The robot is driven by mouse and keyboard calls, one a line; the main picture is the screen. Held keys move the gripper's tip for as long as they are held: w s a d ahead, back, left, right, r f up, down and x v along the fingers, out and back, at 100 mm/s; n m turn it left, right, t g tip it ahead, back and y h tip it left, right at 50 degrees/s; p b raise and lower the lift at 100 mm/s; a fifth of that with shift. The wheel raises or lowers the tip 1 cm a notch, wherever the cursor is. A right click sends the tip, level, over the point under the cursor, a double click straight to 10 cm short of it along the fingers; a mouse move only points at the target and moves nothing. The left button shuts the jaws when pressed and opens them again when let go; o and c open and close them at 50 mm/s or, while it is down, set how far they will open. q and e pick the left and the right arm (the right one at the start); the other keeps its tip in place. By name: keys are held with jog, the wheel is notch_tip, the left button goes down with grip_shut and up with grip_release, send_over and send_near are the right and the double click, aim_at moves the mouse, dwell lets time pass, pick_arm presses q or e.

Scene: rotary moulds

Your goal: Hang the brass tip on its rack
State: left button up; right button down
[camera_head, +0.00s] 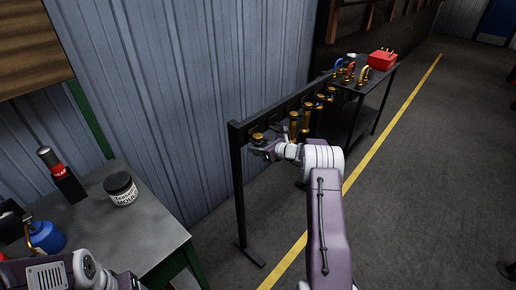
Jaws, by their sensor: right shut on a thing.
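The rack (239,190) is a black frame with a top bar running away toward the back right. Several brass tips (294,124) hang along its bar. My right gripper (264,150) is at the near end of the bar, shut on a brass tip (257,137). That tip is upright, close to the front of the bar. I cannot tell whether it touches the rack's holder, since the fingers and bar overlap it. Part of my left arm shows at the bottom left, but its gripper is out of view.
A dark cart (366,98) with a red box (382,60) stands beyond the rack.

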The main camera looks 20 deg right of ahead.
jog(key=shift+f+b, duration=0.35)
jog(key=shift+b, duration=0.15)
jog(key=c, duration=1)
grip_release()
jog(key=shift+s, duration=0.1)
jog(key=o, duration=0.6)
jog(key=shift+c, duration=0.2)
jog(key=v, duration=0.9)
jog(key=shift+b, duration=0.3)
